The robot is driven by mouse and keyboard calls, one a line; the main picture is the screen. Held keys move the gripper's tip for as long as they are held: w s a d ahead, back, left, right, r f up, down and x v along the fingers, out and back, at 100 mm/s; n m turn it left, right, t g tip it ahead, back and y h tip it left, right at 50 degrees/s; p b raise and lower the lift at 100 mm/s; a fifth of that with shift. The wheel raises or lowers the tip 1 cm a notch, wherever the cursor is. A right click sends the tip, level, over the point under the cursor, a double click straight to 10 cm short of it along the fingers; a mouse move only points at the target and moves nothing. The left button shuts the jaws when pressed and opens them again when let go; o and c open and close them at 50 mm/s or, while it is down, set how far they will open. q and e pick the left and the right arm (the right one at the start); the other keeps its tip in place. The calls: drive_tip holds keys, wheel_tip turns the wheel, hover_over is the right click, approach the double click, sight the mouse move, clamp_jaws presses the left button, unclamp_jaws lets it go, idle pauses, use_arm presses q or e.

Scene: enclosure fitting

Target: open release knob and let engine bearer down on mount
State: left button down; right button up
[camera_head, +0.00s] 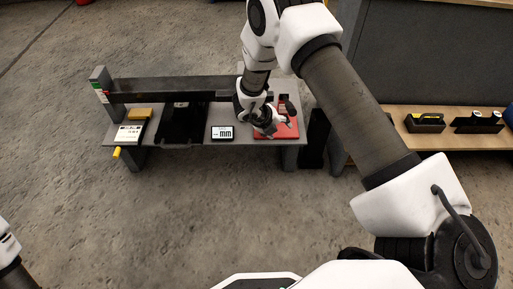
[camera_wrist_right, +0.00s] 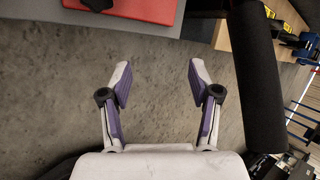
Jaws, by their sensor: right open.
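A long dark beam (camera_head: 165,88), perhaps the engine bearer, lies along the back of the grey bench (camera_head: 205,143), with its left end at a grey upright post (camera_head: 101,86). A small yellow knob-like part (camera_head: 117,153) sticks out at the bench's front left; I cannot tell whether it is the release knob. A red plate (camera_head: 290,130) lies at the bench's right end and shows at the top of the right wrist view (camera_wrist_right: 150,9). My right gripper (camera_head: 276,122) is over the red plate in the head view. Its fingers (camera_wrist_right: 160,80) are open and empty. My left gripper is out of view.
A black tray-like part (camera_head: 183,123), a small display marked mm (camera_head: 222,133), a white-labelled box (camera_head: 129,134) and a tan block (camera_head: 140,114) are on the bench. A wooden shelf (camera_head: 440,140) with black parts stands right. The floor in front is clear.

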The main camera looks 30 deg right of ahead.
drive_tip(key=w+a+m+y+b, duration=0.35)
drive_tip(key=w+m, duration=0.45)
drive_tip(key=m, duration=0.4)
drive_tip(key=shift+h, duration=0.35)
drive_tip(key=b+x, duration=0.1)
drive_tip(key=x, duration=0.1)
drive_tip(key=b+x, duration=0.1)
drive_tip(key=x, duration=0.1)
drive_tip(key=b+x, duration=0.2)
drive_tip(key=x, duration=0.1)
drive_tip(key=shift+d, duration=0.3)
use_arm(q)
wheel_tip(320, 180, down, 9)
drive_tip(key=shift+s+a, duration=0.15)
use_arm(e)
drive_tip(key=shift+r, duration=0.1)
drive_tip(key=c, duration=1.2)
